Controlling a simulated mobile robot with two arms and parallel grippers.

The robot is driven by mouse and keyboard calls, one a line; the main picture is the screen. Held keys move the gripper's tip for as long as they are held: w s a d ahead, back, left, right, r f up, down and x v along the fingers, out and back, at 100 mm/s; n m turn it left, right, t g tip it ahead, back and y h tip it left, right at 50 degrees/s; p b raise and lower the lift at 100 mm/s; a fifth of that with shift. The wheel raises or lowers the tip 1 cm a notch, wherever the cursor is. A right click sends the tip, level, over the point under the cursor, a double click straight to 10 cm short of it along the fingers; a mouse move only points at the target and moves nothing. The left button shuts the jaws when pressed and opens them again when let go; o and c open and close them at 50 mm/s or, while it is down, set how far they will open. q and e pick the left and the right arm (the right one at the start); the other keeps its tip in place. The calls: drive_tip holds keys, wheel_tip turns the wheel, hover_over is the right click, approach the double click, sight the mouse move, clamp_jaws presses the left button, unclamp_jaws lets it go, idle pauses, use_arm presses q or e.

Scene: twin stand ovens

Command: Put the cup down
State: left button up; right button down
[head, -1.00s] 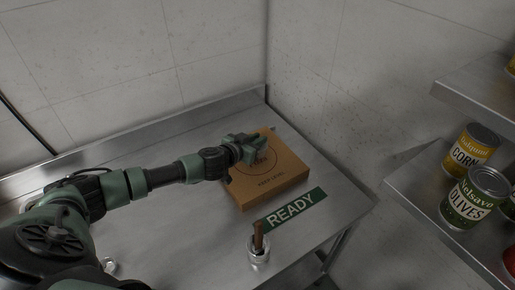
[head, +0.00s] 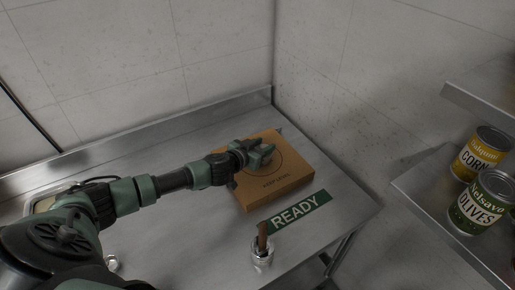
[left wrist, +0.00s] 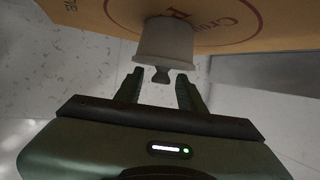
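A pale grey cup-shaped piece (left wrist: 165,42) with a small dark knob on its near side shows in the left wrist view. It lies just beyond my left gripper (left wrist: 160,82), whose two fingers stand apart with a gap on both sides of the knob. The cup overlaps the brown cardboard box (left wrist: 235,25); I cannot tell whether it touches it. In the head view my left gripper (head: 262,154) is over the cardboard box (head: 285,188), which reads "KEEP LEVEL", and the cup is hidden there. My right gripper is not in view.
The box lies on a steel table (head: 135,225) in a wall corner. A green READY sign (head: 297,211) and a metal pot with a brown stick (head: 262,250) are in front of it. Corn (head: 482,153) and olives (head: 482,202) cans stand on a shelf at right.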

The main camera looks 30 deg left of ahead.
use_arm(q)
drive_tip(key=v, duration=1.2)
drive_tip(key=shift+b, duration=0.4)
drive_tip(key=shift+f, duration=0.1)
